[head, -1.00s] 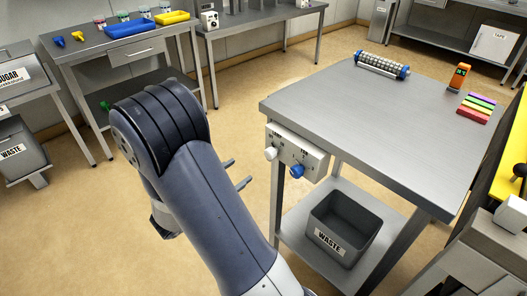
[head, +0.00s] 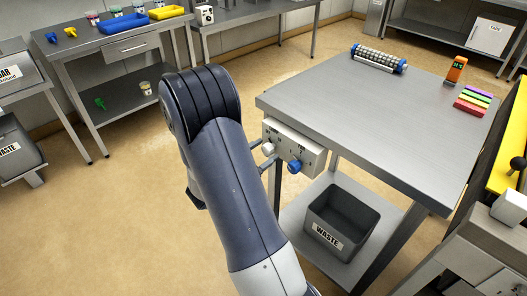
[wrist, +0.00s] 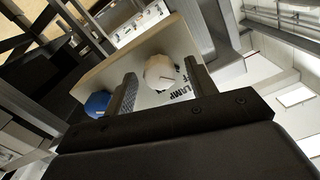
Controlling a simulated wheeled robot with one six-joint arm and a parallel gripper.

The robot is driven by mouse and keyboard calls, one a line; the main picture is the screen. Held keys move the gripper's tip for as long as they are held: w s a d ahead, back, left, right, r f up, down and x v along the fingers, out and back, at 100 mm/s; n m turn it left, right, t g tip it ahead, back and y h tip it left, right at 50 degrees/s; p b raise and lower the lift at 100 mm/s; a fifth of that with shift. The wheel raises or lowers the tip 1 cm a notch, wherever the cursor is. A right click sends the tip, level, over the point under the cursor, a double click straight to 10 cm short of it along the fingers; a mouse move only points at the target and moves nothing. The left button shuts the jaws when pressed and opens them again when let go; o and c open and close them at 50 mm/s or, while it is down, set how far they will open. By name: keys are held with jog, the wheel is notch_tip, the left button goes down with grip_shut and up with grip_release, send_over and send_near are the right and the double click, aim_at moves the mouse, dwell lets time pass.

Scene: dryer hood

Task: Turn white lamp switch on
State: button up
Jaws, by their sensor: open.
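The white lamp switch is a round white knob (head: 267,149) on a pale control box (head: 308,156) on the table's near left side. In the wrist view the white knob (wrist: 159,73) sits between my two fingertips, with "LAMP" lettering beside it. My gripper (head: 264,154) is open, its fingers spread on either side of the knob. I cannot tell whether either finger touches it. A blue knob (head: 294,166) is to the right on the same box; in the wrist view it (wrist: 97,104) lies left of my left finger.
The metal table (head: 375,120) carries a roller rack (head: 379,60), an orange device (head: 455,70) and coloured bars (head: 473,101). A grey waste bin (head: 343,221) stands on its lower shelf. The floor left of my arm is clear.

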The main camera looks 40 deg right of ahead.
jog(key=shift+d, duration=0.2)
jog(key=c, duration=1)
jog(key=shift+o, duration=0.2)
